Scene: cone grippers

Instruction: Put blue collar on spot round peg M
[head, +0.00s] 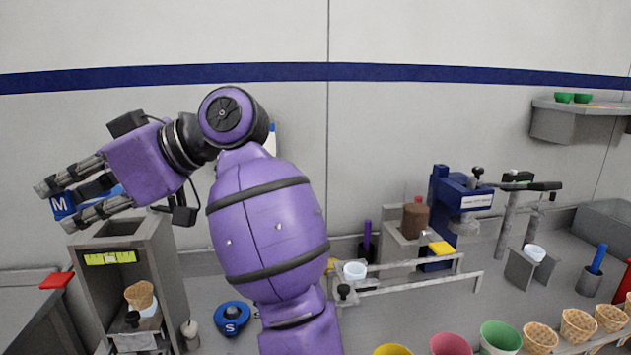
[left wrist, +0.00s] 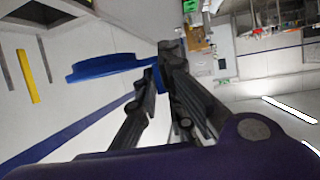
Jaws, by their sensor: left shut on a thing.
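A blue piece marked M (head: 63,204), which I take for the blue collar, is between the fingers of my left gripper (head: 55,208). The gripper is shut on it and holds it in the air at the left, above a grey open-fronted cabinet (head: 168,262). In the left wrist view the blue collar (left wrist: 105,68) shows as a flat disc edge, reaching left from the fingertips (left wrist: 166,62). The fingers hide part of it. I cannot make out a spot or round peg marked M. My right gripper is not in view.
A blue disc marked S (head: 232,318) lies on the counter below my arm. Bowls and baskets (head: 540,337) line the front right.

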